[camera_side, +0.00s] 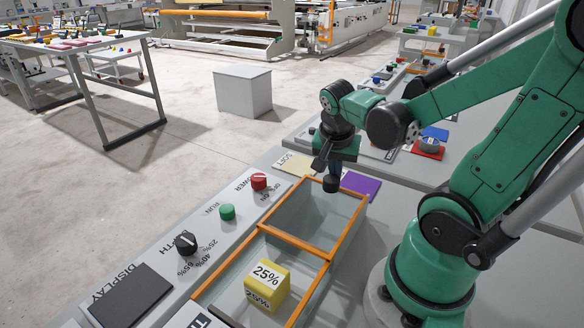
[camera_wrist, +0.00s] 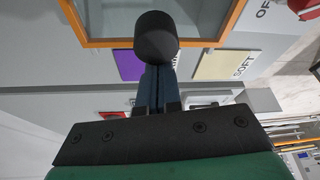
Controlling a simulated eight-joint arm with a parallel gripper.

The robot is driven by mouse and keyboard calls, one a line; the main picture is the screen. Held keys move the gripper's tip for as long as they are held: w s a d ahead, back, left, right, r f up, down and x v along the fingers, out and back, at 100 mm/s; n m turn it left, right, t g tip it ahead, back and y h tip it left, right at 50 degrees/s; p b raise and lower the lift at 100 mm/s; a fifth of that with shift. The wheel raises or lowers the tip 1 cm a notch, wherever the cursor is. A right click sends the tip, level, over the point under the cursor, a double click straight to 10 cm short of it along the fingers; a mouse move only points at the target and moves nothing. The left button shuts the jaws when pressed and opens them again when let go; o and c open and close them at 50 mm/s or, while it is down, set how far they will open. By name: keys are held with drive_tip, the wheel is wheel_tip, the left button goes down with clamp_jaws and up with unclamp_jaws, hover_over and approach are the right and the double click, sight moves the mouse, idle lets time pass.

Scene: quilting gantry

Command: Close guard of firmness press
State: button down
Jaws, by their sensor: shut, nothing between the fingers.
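The firmness press has an orange-framed, see-through guard (camera_side: 333,251) in the side view. Its frame has a far and a near section, and I cannot tell whether it is hinged or sliding. A yellow block marked 25% (camera_side: 267,286) sits within the near section. My gripper (camera_side: 331,181) points down at the far edge of the far section, shut and empty. In the wrist view, my gripper (camera_wrist: 156,68) shows dark fingers together with a black rounded piece at their tip, overlapping the orange frame (camera_wrist: 110,42). I cannot tell if it touches the frame.
A red power knob (camera_side: 259,181), green run button (camera_side: 227,211), black depth dial (camera_side: 186,243) and dark display (camera_side: 131,295) line the panel left of the guard. A purple pad (camera_side: 361,186) and cream SOFT pad (camera_side: 297,163) lie beyond it. A grey box (camera_side: 244,92) stands on the floor.

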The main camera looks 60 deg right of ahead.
approach(304, 213)
drive_tip(key=f, duration=0.1)
drive_tip(key=a+f, duration=0.1)
drive_tip(key=f, duration=0.1)
drive_tip(key=a+f, duration=0.1)
drive_tip(key=f, duration=0.1)
drive_tip(key=shift+s+a+f, duration=0.15)
drive_tip(key=shift+s, duration=0.05)
drive_tip(key=d, duration=0.4)
drive_tip(key=shift+w, duration=0.4)
drive_tip(key=shift+r, duration=0.45)
drive_tip(key=w+v, duration=0.1)
drive_tip(key=v, duration=0.8)
drive_tip(key=w+f+n+t+y, duration=0.1)
drive_tip(key=n, duration=0.3)
drive_tip(key=w+f+n+t+y, duration=0.1)
drive_tip(key=n+t, duration=0.1)
drive_tip(key=n, duration=0.2)
drive_tip(key=w+f+n+t+y, duration=0.1)
drive_tip(key=n, duration=0.2)
drive_tip(key=shift+w+f+n+t, duration=0.2)
drive_tip(key=shift+f+n+t, duration=0.1)
drive_tip(key=shift+n, duration=0.1)
drive_tip(key=n+t, duration=0.1)
drive_tip(key=w+n, duration=0.1)
drive_tip(key=n, duration=0.1)
drive_tip(key=shift+w+d+n+t+y, duration=0.2)
drive_tip(key=shift+n+t+y, duration=0.1)
drive_tip(key=shift+t+y, duration=0.1)
